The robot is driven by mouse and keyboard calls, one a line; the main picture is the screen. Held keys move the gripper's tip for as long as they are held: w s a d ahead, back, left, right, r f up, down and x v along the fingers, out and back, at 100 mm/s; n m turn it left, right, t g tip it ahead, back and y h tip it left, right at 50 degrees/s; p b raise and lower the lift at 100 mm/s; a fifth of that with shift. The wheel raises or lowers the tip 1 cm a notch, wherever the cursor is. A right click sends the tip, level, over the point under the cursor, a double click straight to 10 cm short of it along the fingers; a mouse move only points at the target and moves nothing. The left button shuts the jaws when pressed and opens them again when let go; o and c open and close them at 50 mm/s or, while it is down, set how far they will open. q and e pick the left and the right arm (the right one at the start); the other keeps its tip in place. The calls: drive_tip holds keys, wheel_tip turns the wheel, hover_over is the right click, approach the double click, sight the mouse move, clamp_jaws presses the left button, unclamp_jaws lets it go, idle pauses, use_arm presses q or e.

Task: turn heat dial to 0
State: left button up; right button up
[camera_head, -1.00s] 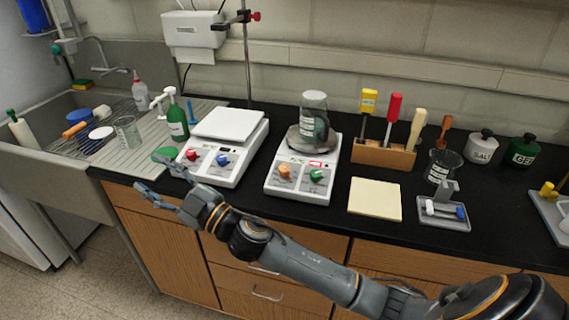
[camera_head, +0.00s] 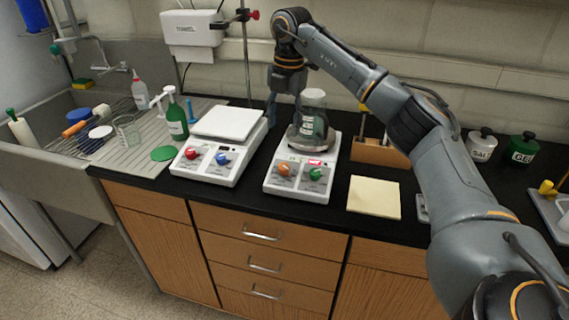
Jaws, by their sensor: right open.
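Two white hot plates stand on the black counter. The left hot plate (camera_head: 228,125) has a red dial (camera_head: 192,153) and a blue dial (camera_head: 222,159), and its top is empty. The right hot plate (camera_head: 328,158) has an orange dial (camera_head: 284,169), a green dial (camera_head: 316,173) and a lit red display (camera_head: 315,162). The dial labels are too small to read. A glass flask (camera_head: 313,125) stands on the right hot plate. My right gripper (camera_head: 285,112) is open and points down, just left of the flask; I cannot tell whether it touches. My left gripper is out of view.
A metal stand rod (camera_head: 247,65) rises behind the hot plates. A cream pad (camera_head: 374,197) lies right of them. A sink and green bottle (camera_head: 176,122) are left. The counter's front edge is clear.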

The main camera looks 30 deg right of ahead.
sight(284, 165)
drive_tip(key=f+p, duration=0.1)
drive_tip(key=f, duration=0.5)
drive_tip(key=f+p, duration=0.2)
drive_tip(key=f, duration=0.5)
drive_tip(key=shift+w+d+f, duration=0.15)
drive_tip(key=shift+w+f, duration=0.05)
drive_tip(key=shift+f, duration=0.05)
clamp_jaws()
